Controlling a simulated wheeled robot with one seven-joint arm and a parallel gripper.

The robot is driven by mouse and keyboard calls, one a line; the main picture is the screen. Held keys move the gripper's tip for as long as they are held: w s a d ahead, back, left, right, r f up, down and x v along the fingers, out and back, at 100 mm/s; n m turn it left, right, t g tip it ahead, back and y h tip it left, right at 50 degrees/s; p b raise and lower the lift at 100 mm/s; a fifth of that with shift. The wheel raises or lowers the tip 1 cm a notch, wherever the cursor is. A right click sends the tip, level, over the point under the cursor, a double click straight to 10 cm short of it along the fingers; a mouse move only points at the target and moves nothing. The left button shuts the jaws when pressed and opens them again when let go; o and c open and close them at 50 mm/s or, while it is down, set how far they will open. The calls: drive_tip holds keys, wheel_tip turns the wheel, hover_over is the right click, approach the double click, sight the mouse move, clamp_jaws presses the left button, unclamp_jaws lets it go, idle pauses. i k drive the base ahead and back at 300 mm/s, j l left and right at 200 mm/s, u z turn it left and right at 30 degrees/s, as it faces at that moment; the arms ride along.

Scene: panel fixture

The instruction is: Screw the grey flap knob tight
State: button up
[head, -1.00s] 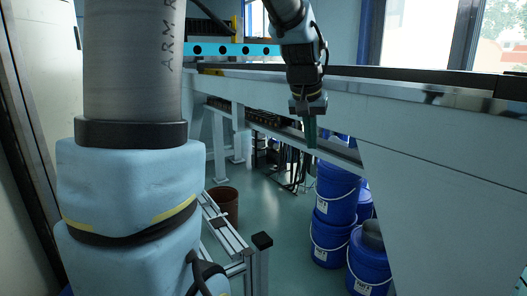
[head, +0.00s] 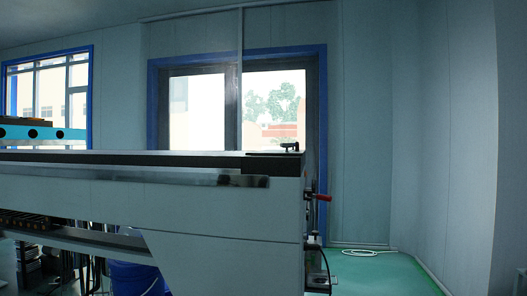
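I cannot make out a grey flap knob in the head view. A long pale bench-like machine frame (head: 200,206) crosses the left and middle of the view. A small dark fitting (head: 289,147) sits on its top at the right end. A red-handled part (head: 319,197) sticks out from its right end face, with dark hardware (head: 317,272) below it. These parts are too small to tell whether any is the knob or flap. My gripper and arm are out of view.
A blue bucket (head: 135,279) stands under the frame at the lower left. To the right of the frame the green floor (head: 385,272) is open up to the wall, with a pale coiled cable (head: 368,251) near the wall. Windows (head: 272,108) are behind.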

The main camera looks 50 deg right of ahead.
sight(287, 146)
drive_tip(key=k+l+u, duration=0.1)
drive_tip(key=l+u, duration=0.25)
drive_tip(key=k+l+u, duration=0.1)
drive_tip(key=u, duration=0.25)
drive_tip(key=k+l+u, duration=0.25)
drive_tip(key=k+l, duration=0.35)
drive_tip(key=k+l+u, duration=0.3)
drive_tip(key=k+l, duration=0.35)
